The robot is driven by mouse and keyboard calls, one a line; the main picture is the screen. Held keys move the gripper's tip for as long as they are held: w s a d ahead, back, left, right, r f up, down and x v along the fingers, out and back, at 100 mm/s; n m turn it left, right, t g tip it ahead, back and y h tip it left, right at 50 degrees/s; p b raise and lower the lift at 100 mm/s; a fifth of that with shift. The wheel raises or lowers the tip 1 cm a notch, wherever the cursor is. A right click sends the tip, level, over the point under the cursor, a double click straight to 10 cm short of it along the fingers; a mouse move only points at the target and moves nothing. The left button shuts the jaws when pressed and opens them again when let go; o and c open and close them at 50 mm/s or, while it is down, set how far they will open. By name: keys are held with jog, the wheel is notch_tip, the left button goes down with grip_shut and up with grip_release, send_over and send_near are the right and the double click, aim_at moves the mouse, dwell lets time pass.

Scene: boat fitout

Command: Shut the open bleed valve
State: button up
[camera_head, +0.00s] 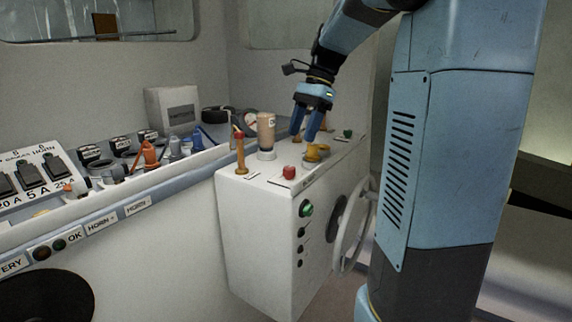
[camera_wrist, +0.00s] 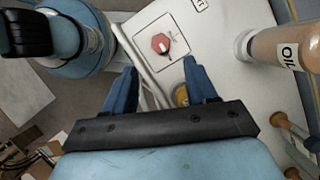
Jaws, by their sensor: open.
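A brass-yellow valve-like fitting (camera_head: 316,153) stands on top of the white console, just below and right of my gripper (camera_head: 303,138). My gripper points down with its blue fingers apart and nothing between them. In the wrist view, part of a brass piece (camera_wrist: 181,95) shows near the right finger, mostly hidden by my gripper (camera_wrist: 160,68). Another brass fitting with a red top (camera_head: 240,150) stands upright at the console's left. A red knob (camera_head: 289,172) sits near the front edge; a red knob on a square plate (camera_wrist: 161,43) shows in the wrist view. I cannot tell which valve is open.
An oil bottle (camera_head: 266,135) stands left of my gripper, close to it. A green knob (camera_head: 348,133) is at the console's back right. A handwheel (camera_head: 352,228) is on the console's side. A shelf with switches and coloured parts (camera_head: 150,155) runs left.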

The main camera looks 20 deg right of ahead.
aim_at(290, 167)
jog(key=x, duration=0.9)
jog(key=shift+f, duration=0.2)
